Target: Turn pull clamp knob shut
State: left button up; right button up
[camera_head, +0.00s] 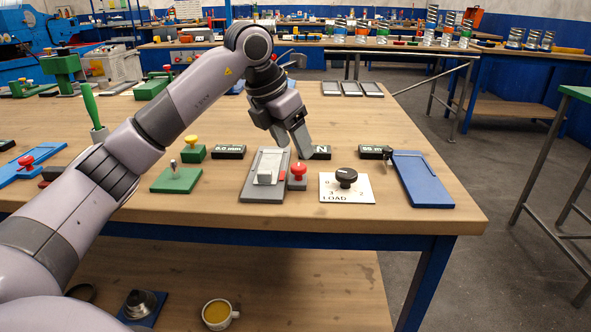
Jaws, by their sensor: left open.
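My left gripper (294,147) reaches in from the left, fingers pointing down and open. It appears in front of or above the back end of a grey fixture (252,190) with a light slide block (266,173). A red knob (298,168) on a small grey base stands at the fixture's right side, just below the fingertips in the picture. A black round knob (346,175) sits on a white plate marked LOAD (338,194), further right. No label shows which knob belongs to the pull clamp. I cannot tell if the fingers touch anything. My right gripper is not in view.
A blue tilted plate (421,178) lies near the right table edge. Black displays (229,152) stand behind. A green base with a lever (177,179) and a yellow-knobbed green block (194,150) are left of the fixture.

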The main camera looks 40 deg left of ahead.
aim_at(298, 166)
pick_arm(q)
jog(key=shift+y, duration=0.3)
jog(key=x, duration=0.3)
jog(key=a+x, duration=0.1)
jog(key=x, duration=0.2)
jog(key=shift+w+a+f+b, duration=0.15)
jog(key=shift+b, duration=0.25)
jog(key=c, duration=1)
